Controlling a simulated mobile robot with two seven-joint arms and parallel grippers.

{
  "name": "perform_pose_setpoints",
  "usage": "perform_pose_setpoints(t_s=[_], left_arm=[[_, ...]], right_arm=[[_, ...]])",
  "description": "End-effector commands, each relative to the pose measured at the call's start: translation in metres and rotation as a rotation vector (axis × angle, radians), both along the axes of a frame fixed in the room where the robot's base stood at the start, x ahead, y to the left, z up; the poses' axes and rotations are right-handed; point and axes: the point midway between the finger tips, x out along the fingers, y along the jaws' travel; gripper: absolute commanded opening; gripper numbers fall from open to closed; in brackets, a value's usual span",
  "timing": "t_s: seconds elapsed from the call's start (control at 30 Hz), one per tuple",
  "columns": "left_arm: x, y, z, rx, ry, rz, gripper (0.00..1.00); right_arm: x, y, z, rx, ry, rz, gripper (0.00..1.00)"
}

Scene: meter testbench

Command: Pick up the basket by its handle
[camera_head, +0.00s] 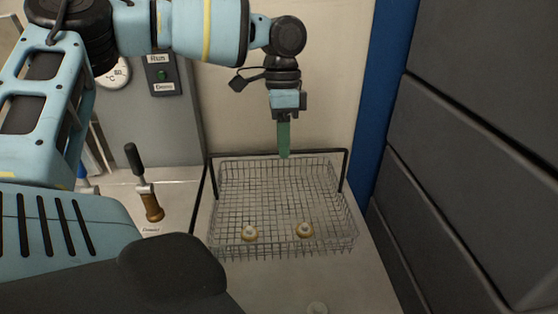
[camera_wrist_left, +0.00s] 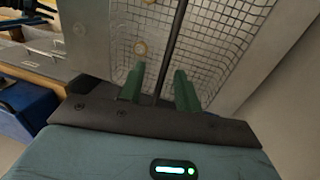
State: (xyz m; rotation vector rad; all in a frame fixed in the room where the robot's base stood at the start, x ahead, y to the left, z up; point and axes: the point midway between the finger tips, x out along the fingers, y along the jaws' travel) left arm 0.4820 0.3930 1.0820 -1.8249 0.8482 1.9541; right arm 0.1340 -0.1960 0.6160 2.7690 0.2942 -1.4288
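The wire basket (camera_head: 232,190) stands on a light bench, with a black handle (camera_head: 325,151) raised along its far side. My left gripper (camera_head: 284,154) points down, its green fingertips level with the handle bar. In the left wrist view, the gripper (camera_wrist_left: 159,88) is open, and the dark handle bar (camera_wrist_left: 177,30) runs between its two fingers with gaps on both sides. The basket mesh (camera_wrist_left: 238,35) shows beyond it. Whether the fingers touch the bar is not clear. My right gripper is not in view.
Two round brass-and-white parts (camera_head: 249,232) (camera_head: 304,230) lie in the basket's near side. A wall is close behind, and a blue post (camera_head: 379,100) and dark panels (camera_head: 470,140) bound the right.

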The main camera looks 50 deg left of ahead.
Motion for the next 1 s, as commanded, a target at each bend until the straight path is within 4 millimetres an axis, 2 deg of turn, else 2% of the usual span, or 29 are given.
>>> perform_pose_setpoints(t_s=[0.23,0.4,0.67,0.73,0.93,1.0], left_arm=[[-0.009,0.006,-0.029,-0.001,0.002,0.001,0.34],[-0.010,0.002,-0.047,0.000,0.001,0.000,0.34],[-0.010,0.002,-0.051,0.000,0.000,0.001,0.34],[-0.010,0.002,-0.051,0.000,0.000,0.001,0.28],[-0.010,0.002,-0.051,0.000,0.000,0.001,0.02],[-0.010,0.002,-0.051,0.000,0.000,0.001,0.00]], right_arm=[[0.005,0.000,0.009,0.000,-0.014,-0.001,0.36],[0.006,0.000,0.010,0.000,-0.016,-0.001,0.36],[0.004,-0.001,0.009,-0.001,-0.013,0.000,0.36],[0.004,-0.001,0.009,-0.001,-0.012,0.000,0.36],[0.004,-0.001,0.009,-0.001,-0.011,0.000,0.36],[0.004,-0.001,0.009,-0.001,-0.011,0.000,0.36]])
